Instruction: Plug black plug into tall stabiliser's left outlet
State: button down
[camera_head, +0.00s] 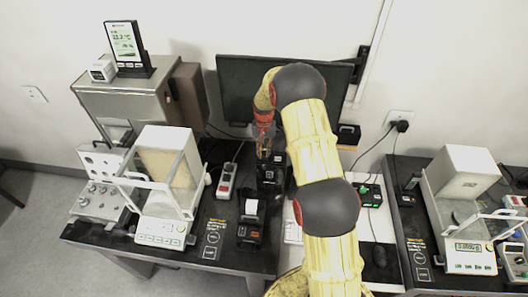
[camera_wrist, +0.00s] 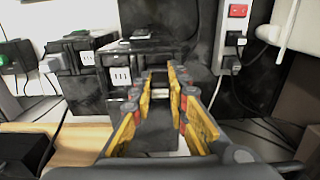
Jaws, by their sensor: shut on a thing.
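My gripper (camera_wrist: 158,88) has its yellow fingers closed around a dark thing, apparently the black plug (camera_wrist: 157,120), which the fingers partly hide. In the head view my gripper (camera_head: 264,148) is low at the back of the middle table, just behind and above a black stabiliser box (camera_head: 270,173). In the wrist view the stabiliser (camera_wrist: 147,52) stands in front of the fingers. A white outlet (camera_wrist: 120,76) shows on its left side; the fingers cover the face to its right. I cannot tell whether the plug touches the stabiliser.
Another black box (camera_wrist: 84,50) with an outlet and plugged-in lead stands left in the wrist view. A red-switched power strip (camera_wrist: 235,40) is at right, also in the head view (camera_head: 227,181). A label printer (camera_head: 251,222), monitor (camera_head: 232,85) and balance (camera_head: 165,185) surround the narrow space.

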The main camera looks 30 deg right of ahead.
aim_at(264, 151)
jog(key=c, duration=1.7)
grip_release()
jog(key=shift+o, duration=0.3)
jog(key=o, duration=0.6)
jog(key=shift+c, duration=0.2)
jog(key=shift+r+p, duration=1.45)
jog(key=shift+r, duration=2.3)
